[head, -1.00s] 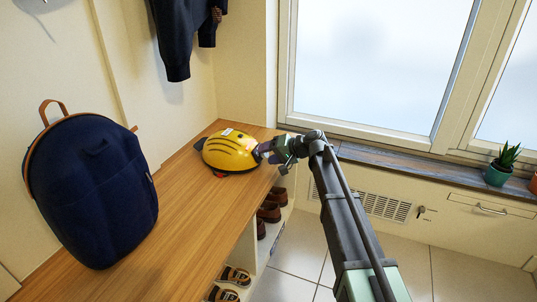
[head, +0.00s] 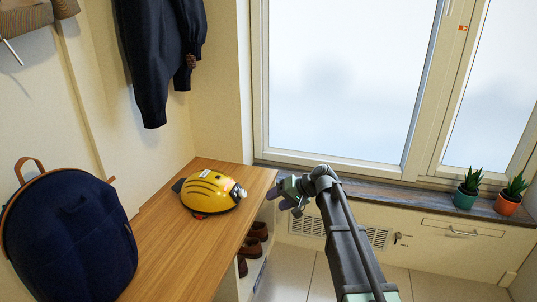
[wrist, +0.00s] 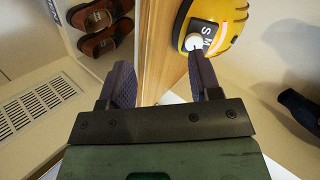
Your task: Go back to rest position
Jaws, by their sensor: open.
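My gripper (head: 284,198) is open and empty. In the head view it hangs just off the right edge of the wooden bench top, apart from the yellow helmet. In the wrist view its two purple fingers (wrist: 160,85) are spread with nothing between them. The yellow helmet (head: 212,192) with black stripes rests on the far end of the bench. It also shows at the top of the wrist view (wrist: 226,28), with the right finger overlapping it in the picture.
The wooden bench (head: 167,245) has shoe cubbies below with brown shoes (head: 257,231). A navy backpack (head: 70,240) stands at the left, and a dark jacket (head: 155,55) hangs above. A window sill (head: 405,199) holds two potted plants (head: 467,188). Tiled floor is free at the right.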

